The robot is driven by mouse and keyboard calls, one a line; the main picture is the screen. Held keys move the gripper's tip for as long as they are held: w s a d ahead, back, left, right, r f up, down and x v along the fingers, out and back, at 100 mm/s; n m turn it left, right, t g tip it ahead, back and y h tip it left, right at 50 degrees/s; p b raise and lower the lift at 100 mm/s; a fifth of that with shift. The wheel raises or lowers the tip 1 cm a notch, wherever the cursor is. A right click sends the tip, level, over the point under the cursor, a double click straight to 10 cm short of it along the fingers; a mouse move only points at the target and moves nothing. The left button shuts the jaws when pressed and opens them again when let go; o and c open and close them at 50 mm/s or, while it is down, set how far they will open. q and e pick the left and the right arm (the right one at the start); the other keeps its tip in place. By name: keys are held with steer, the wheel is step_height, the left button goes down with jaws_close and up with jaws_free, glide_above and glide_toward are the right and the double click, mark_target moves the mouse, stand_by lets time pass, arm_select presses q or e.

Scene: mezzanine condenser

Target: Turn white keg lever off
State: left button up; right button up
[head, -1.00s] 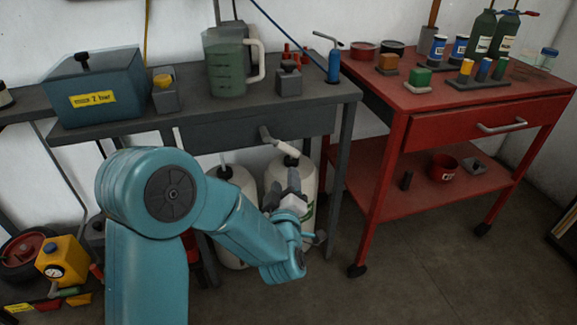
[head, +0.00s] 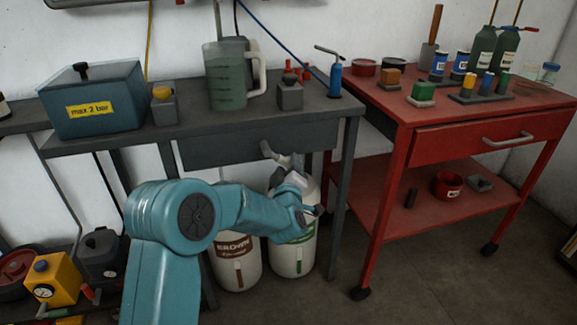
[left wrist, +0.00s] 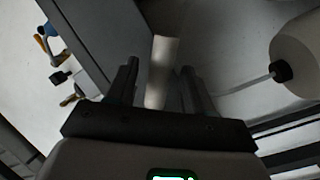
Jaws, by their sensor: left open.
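In the left wrist view, a pale bar, the lever (left wrist: 161,70), lies between the two fingers of my left gripper (left wrist: 158,85). The fingers are apart, with a visible gap on each side of the bar. Two white kegs stand under the bench: one with a brown label (head: 240,270) and one with a green label (head: 294,262). My right gripper is not in view.
On the grey workbench (head: 190,140) stand a blue box (head: 95,85), a measuring jug (head: 226,85) and a blue torch (head: 335,78). A red trolley (head: 400,140) stands at the right. A yellow gauge unit (head: 52,280) sits at lower left.

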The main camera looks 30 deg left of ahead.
arm_select(q)
steer(key=shift+x, duration=0.95)
jaws_close()
steer(key=shift+s+f, duration=0.1)
steer(key=shift+s+a+f+m+g+p, duration=0.35)
steer(key=shift+m+p, duration=0.1)
steer(key=shift+m, duration=0.55)
steer(key=shift+s+a+f+m+g+p, duration=0.35)
steer(key=shift+s+a+m+p, duration=0.2)
steer(key=shift+m+p, duration=0.45)
steer(key=shift+s+a+f+m+g+p, duration=0.35)
steer(key=shift+s+m+p, duration=0.3)
steer(key=shift+m+p, duration=0.4)
steer(key=shift+s+a+f+m+g+p, duration=0.2)
steer(key=shift+s+a+m+g+p, duration=0.35)
steer(key=shift+m+p, duration=0.45)
steer(key=shift+m, duration=0.25)
